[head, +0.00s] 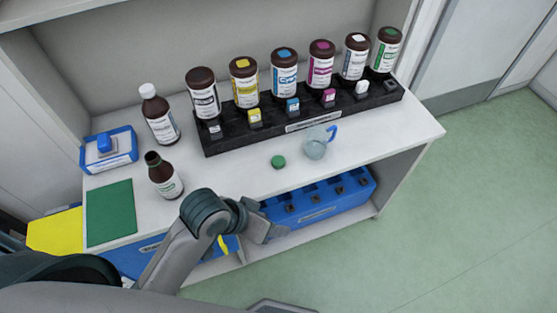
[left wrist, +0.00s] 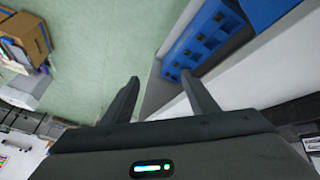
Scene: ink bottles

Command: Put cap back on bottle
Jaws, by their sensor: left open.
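A small brown bottle (head: 164,176) with a green and white label stands upright at the left of the white counter. Its dark neck shows no cap. A round green cap (head: 278,162) lies apart from it on the counter, right of the bottle and near the front edge. My left gripper (head: 276,231) is in front of the counter, below the cap in the head view. In the left wrist view its two fingers (left wrist: 166,88) are spread with nothing between them. My right gripper is not in view.
A glass beaker (head: 314,146) with a blue handle stands close right of the cap. A white-capped bottle (head: 160,115) stands behind the open one. A black rack (head: 222,142) of several ink bottles lines the back. A blue crate (head: 318,212) sits on the shelf below.

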